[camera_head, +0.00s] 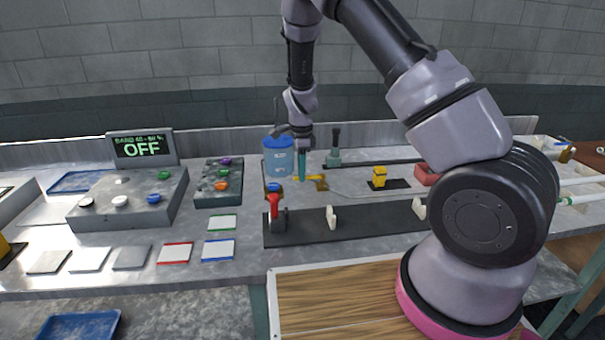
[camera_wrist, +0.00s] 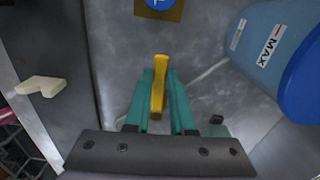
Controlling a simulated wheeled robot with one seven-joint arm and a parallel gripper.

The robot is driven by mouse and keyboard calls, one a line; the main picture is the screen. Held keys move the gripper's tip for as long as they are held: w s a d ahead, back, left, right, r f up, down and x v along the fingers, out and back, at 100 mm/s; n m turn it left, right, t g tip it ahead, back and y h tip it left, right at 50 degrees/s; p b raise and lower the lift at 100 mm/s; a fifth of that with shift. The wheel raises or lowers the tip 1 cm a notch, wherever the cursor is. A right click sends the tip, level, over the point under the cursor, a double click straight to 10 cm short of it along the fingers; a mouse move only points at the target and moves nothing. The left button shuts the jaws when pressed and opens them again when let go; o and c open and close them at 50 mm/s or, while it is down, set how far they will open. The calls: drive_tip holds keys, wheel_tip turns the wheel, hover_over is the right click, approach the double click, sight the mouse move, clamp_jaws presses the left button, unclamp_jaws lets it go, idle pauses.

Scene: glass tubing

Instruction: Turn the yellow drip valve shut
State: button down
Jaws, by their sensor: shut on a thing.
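The yellow drip valve (camera_head: 318,180) is on the bench behind the long dark plate, beside the blue tank. Its yellow lever shows in the wrist view (camera_wrist: 158,75), lying lengthwise between my fingers. My gripper (camera_head: 302,176) reaches down from above, its teal fingers on the valve. In the wrist view my gripper (camera_wrist: 160,100) is shut on the lever, one finger on each side. The lever's far end sticks out past the fingertips. The valve body under the lever is hidden in the wrist view.
A blue tank (camera_wrist: 275,55) marked MAX stands close to the right in the wrist view. A red-handled piece (camera_head: 274,206) and pale holders (camera_head: 331,217) stand on the dark plate.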

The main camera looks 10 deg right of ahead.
drive_tip(key=shift+w+m, duration=0.2)
drive_tip(key=shift+m, duration=0.1)
drive_tip(key=c, duration=0.8)
unclamp_jaws()
drive_tip(key=shift+o, duration=0.2)
wheel_tip(320, 180, up, 11)
